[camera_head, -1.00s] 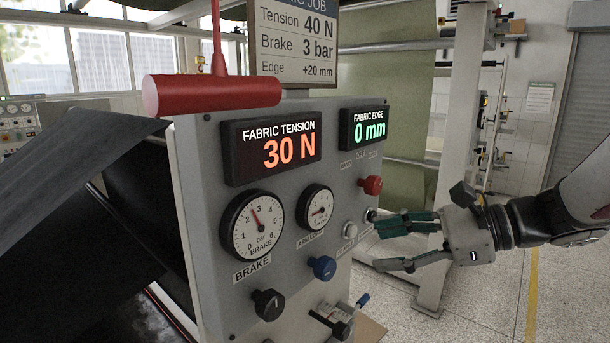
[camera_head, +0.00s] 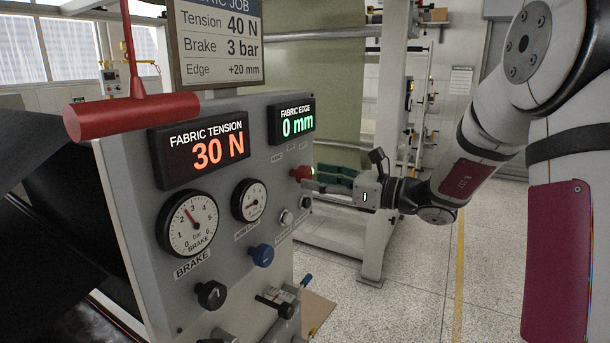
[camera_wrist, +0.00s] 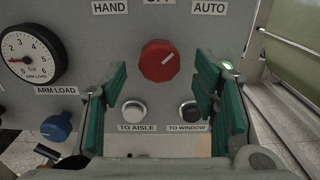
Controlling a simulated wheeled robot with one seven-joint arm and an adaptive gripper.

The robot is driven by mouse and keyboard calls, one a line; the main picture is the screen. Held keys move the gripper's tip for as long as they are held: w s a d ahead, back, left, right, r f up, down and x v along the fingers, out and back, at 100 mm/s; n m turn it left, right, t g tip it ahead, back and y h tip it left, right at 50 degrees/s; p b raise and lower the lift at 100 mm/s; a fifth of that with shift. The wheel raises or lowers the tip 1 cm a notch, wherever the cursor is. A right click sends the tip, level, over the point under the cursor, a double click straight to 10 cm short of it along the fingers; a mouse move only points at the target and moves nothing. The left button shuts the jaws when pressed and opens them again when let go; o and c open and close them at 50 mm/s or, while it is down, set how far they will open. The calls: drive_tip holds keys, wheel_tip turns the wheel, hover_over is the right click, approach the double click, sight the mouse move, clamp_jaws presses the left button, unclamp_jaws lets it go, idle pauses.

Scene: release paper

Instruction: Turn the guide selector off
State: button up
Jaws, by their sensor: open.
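The guide selector is a round red knob (camera_wrist: 160,61) in the upper middle of the wrist view, below the HAND, partly cut-off and AUTO labels. Its pale mark points up and right, toward AUTO. It also shows in the head view (camera_head: 301,173) at the panel's right edge. My gripper (camera_wrist: 162,78) is open, with one green-padded finger on each side of the knob in the wrist view and nothing between them. In the head view my gripper (camera_head: 318,179) is close to the knob from the right. Contact cannot be told.
Below the knob are a white TO AISLE button (camera_wrist: 133,112) and a dark TO WINDOW button (camera_wrist: 188,112). A blue knob (camera_head: 261,255), a black knob (camera_head: 211,294) and two gauges sit to the left on the panel. Open floor lies at right.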

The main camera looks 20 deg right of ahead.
sight(309, 177)
drive_tip(key=shift+x, duration=2.05)
drive_tip(key=shift+c, duration=0.4)
drive_tip(key=c, duration=1.1)
